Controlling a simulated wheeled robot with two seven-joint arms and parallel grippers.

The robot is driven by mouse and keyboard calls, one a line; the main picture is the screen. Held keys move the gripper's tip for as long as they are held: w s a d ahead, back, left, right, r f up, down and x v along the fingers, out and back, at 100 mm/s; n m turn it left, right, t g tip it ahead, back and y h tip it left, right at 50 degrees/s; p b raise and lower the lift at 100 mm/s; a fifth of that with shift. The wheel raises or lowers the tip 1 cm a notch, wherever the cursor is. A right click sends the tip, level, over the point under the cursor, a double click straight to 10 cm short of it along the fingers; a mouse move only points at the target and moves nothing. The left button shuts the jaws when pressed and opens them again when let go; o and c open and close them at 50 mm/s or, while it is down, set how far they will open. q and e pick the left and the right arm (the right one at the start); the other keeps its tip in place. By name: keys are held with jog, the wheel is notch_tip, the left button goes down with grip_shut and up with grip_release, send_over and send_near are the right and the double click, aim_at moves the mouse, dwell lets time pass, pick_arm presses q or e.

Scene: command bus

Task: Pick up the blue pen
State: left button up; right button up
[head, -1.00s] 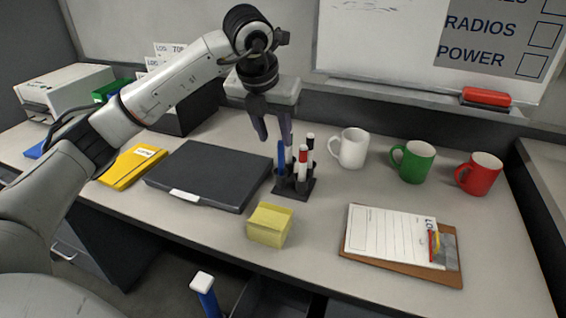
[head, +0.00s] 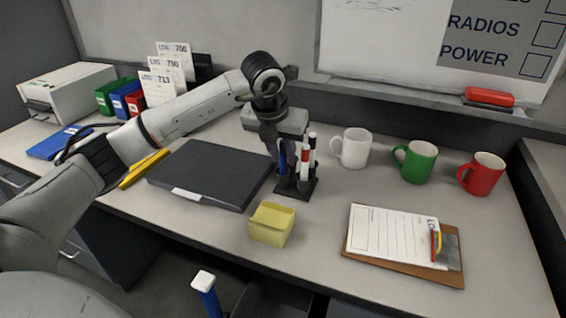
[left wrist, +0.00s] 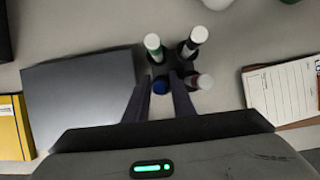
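The blue pen (head: 282,160) stands upright in a small dark pen holder (head: 307,188) on the desk, with black and red-and-white markers beside it. In the left wrist view the blue pen's top (left wrist: 159,86) shows between my left gripper's two fingers (left wrist: 161,98). My left gripper (head: 279,151) is pointing down at the holder from behind and left, its fingers apart on both sides of the pen. In the head view the fingers are partly hidden by the pens. My right gripper is not in view.
A red-and-white marker (head: 304,162) and a black one (head: 312,150) stand close to the blue pen. A closed dark laptop (head: 210,173) lies left, a yellow note block (head: 271,224) in front. White (head: 354,149), green (head: 418,162) and red mugs (head: 482,174) stand right.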

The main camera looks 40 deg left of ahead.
pick_arm(q)
grip_shut()
